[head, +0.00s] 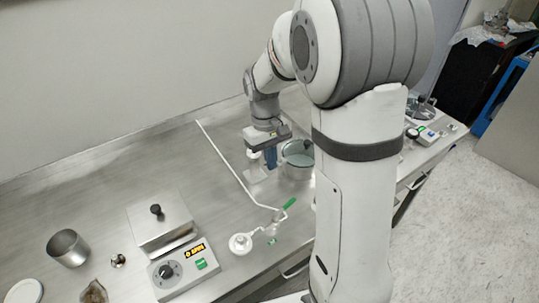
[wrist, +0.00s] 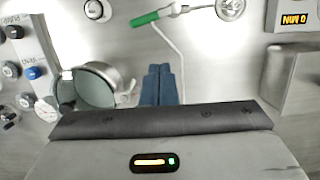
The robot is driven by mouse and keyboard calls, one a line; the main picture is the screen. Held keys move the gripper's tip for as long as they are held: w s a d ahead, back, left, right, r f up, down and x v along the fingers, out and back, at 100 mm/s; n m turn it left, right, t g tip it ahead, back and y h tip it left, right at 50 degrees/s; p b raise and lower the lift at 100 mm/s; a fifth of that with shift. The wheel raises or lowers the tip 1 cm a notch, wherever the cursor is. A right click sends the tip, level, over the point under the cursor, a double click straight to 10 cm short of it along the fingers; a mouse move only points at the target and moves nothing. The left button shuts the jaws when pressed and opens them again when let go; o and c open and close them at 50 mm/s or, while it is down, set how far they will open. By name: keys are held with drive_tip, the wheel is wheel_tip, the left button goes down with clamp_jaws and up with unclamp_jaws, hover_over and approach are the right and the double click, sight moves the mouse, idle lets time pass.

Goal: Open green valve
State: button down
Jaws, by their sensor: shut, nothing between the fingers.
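The green valve handle (head: 289,204) sits on a thin white pipe near the front edge of the steel bench, beside a round white fitting (head: 240,243). In the wrist view the green handle (wrist: 145,19) is at the top, beyond my fingertips and apart from them. My gripper (head: 271,160) is over the back part of the bench, beside the metal pot. Its two blue fingers show together, shut and empty, in the wrist view (wrist: 159,69). Whether the valve is open or closed I cannot tell.
The metal pot (head: 297,165) stands close to my gripper, and in the wrist view the pot (wrist: 119,75) is just left of the fingers. A box with a dial and yellow display (head: 184,269) stands front left. A metal cup (head: 68,249) is farther left. The back-left bench is clear.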

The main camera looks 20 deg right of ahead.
drive_tip(key=r, duration=0.2)
drive_tip(key=n+b, duration=0.3)
drive_tip(key=b, duration=0.3)
approach(290, 203)
wheel_tip(290, 203, down, 4)
drive_tip(key=w+a, duration=0.2)
drive_tip(key=w, duration=0.1)
drive_tip(key=s+f, duration=0.1)
drive_tip(key=s+d+f, duration=0.1)
drive_tip(key=shift+s+f, duration=0.1)
drive_tip(key=shift+s, duration=0.15)
drive_tip(key=shift+s+d+f, duration=0.2)
drive_tip(key=shift+s+f, duration=0.05)
drive_tip(key=shift+f, duration=0.05)
drive_tip(key=shift+s+d+f+m, duration=0.2)
drive_tip(key=shift+s+d+m, duration=0.35)
drive_tip(key=shift+s+m, duration=0.3)
drive_tip(key=shift+f, duration=0.1)
drive_tip(key=shift+s, duration=0.1)
